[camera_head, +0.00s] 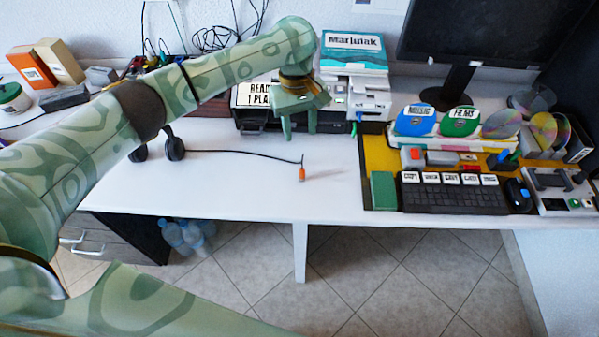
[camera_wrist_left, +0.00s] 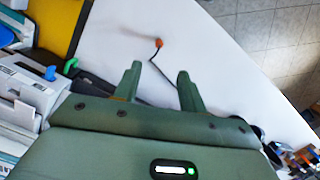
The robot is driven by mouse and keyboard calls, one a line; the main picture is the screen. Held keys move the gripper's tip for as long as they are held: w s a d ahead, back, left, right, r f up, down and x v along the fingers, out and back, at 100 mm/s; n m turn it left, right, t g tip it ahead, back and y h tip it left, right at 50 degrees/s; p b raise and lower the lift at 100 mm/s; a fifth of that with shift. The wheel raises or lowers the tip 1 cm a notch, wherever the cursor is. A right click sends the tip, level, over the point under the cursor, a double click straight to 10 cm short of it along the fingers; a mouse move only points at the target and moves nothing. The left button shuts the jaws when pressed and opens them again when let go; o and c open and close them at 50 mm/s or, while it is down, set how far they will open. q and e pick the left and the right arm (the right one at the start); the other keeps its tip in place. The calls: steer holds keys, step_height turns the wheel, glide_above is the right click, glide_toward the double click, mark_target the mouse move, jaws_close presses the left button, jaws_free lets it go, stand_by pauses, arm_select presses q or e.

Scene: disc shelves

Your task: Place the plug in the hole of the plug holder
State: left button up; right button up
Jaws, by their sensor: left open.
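The orange plug (camera_head: 302,174) stands out at the end of a thin black cable on the white desk, near the front edge. It also shows in the left wrist view (camera_wrist_left: 159,43), beyond the fingertips. My left gripper (camera_head: 299,133) is open and empty, above the desk and behind the plug. In the left wrist view its two fingers (camera_wrist_left: 160,72) are apart, with the cable seen between them. I cannot tell which item is the plug holder, and no hole is clear. My right gripper is not in view.
A yellow mat (camera_head: 380,157) on the right bears a green block (camera_head: 383,191), a black keyboard (camera_head: 455,198) and small devices. A white printer-like machine (camera_head: 357,101) and a monitor (camera_head: 470,35) stand behind. The desk around the plug is clear.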

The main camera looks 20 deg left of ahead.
arm_select(q)
steer(key=b, duration=0.5)
glide_above(302, 169)
steer(key=f, duration=0.9)
steer(key=shift+w+a, duration=0.2)
steer(key=shift+a, duration=0.05)
steer(key=shift+s+d+f+b, duration=0.1)
steer(key=shift+f+b, duration=0.3)
steer(key=shift+f, duration=0.45)
step_height(302, 169, down, 4)
steer(key=b, duration=0.4)
steer(key=shift+s+d+f, duration=0.1)
steer(key=shift+d+f, duration=0.05)
steer(key=shift+f, duration=0.1)
steer(key=shift+r, duration=0.2)
jaws_close()
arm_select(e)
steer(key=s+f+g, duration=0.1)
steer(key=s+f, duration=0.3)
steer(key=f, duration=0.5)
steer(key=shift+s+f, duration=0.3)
